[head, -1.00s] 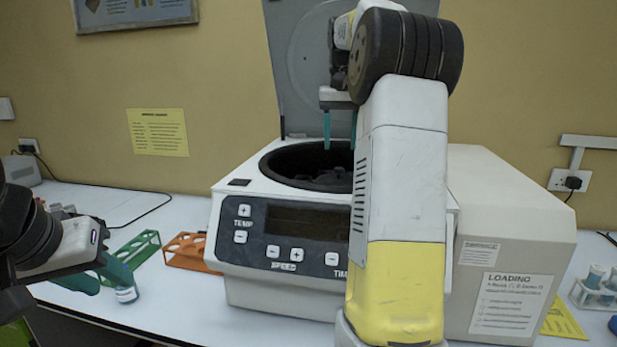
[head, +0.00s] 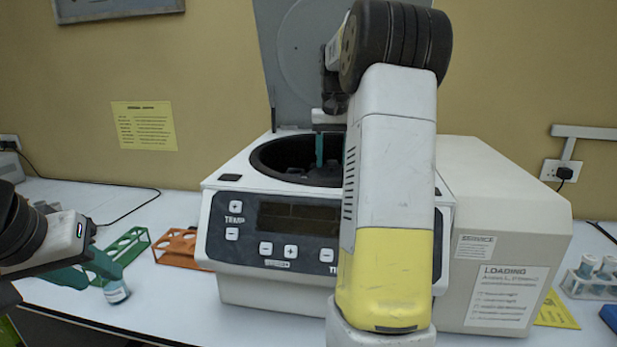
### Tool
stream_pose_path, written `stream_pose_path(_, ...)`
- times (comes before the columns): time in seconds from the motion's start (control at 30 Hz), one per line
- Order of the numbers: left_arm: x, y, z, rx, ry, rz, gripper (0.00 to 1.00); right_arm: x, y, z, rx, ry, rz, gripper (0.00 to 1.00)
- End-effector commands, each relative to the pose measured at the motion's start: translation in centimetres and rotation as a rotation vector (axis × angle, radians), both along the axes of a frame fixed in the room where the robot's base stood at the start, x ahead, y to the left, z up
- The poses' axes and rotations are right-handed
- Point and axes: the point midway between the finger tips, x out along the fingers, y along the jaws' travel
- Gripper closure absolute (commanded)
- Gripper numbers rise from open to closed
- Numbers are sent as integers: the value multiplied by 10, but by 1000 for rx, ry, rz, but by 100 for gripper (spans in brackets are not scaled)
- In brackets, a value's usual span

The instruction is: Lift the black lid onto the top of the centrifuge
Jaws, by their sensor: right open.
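The white centrifuge (head: 245,270) stands on the bench with its grey hinged cover (head: 292,75) raised behind it. I cannot make out a separate black lid; my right arm covers part of the bowl. The dark round bowl (head: 285,155) is open at the top, with dark parts inside. My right gripper (head: 332,160) is open and points down into the bowl. One teal finger shows; the other is hidden behind my arm. My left gripper (head: 90,275) is at the far left, its teal fingers by a small labelled tube (head: 116,292). Whether it grips the tube is unclear.
A green rack (head: 125,250) and an orange rack (head: 178,247) stand left of the centrifuge. A beige box-shaped unit (head: 505,205) stands close on its right. A white rack with tubes (head: 590,280) is at the far right. Free bench lies at the front left.

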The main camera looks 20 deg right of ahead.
Motion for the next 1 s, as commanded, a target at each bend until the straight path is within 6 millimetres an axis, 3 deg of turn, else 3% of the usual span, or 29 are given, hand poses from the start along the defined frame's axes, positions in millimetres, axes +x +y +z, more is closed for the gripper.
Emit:
stream_pose_path(0.07, 0, 0, 0, 0, 0, 0, 64, 0, 0, 0, 0, 0, 0, 49)
stream_pose_path(0.33, 0, 0, 0, 0, 0, 0, 64, 0, 0, 0, 0, 0, 0, 100)
stream_pose_path(1.0, 0, 0, 0, 0, 0, 0, 64, 0, 0, 1, 0, 0, 0, 100)
